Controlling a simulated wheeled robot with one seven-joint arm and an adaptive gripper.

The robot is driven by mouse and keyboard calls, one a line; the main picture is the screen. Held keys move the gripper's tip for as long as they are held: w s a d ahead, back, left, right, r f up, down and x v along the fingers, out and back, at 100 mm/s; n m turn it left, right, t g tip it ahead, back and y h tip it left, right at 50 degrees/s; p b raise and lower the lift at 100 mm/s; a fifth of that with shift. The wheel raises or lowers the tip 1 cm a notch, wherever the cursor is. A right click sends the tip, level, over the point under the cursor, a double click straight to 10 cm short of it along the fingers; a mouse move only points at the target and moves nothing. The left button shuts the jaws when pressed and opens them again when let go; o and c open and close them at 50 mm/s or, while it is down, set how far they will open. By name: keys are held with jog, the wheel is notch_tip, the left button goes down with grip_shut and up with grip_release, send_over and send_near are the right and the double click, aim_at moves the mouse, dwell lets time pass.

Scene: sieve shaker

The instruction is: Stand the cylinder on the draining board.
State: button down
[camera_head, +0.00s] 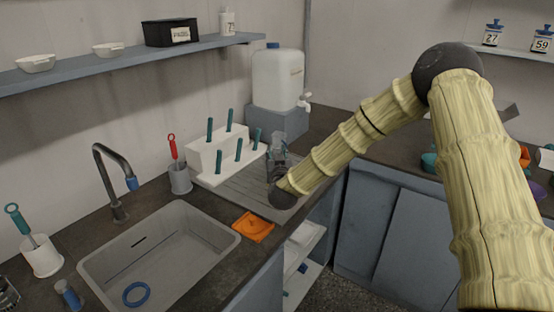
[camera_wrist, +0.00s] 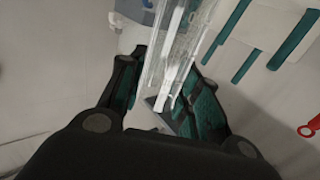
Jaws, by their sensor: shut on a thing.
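My gripper (camera_head: 278,160) is shut on a clear, transparent cylinder (camera_wrist: 180,45). In the wrist view the cylinder lies between the dark, teal-padded fingers of my gripper (camera_wrist: 165,98) and runs up past the top edge. In the head view the cylinder is small and hard to tell from the fingers. The grey ribbed draining board (camera_head: 240,187) lies to the right of the sink, and my gripper shows over its right part. I cannot tell whether the cylinder touches the board, and its foot is not clear.
A white stepped rack with teal pegs (camera_head: 212,158) stands at the back of the board, close left of my gripper. A water container (camera_head: 278,80) stands behind. The sink (camera_head: 160,250) is left.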

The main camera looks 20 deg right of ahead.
jog(key=shift+w+d+f+p, duration=0.2)
jog(key=shift+w+f, duration=0.2)
jog(key=shift+f, duration=0.25)
jog(key=shift+w+d+f+p, duration=0.15)
jog(key=shift+w+f, duration=0.2)
jog(key=shift+f, duration=0.25)
jog(key=shift+w+d+f+p, duration=0.1)
jog(key=shift+w+f+p, duration=0.1)
jog(key=shift+w+f, duration=0.35)
jog(key=shift+s+f, duration=0.15)
jog(key=shift+f, duration=0.05)
jog(key=c, duration=1)
grip_release()
jog(key=shift+c, duration=0.2)
jog(key=shift+r, duration=0.15)
jog(key=b+v, duration=0.2)
jog(key=v, duration=1)
jog(key=shift+s, duration=0.1)
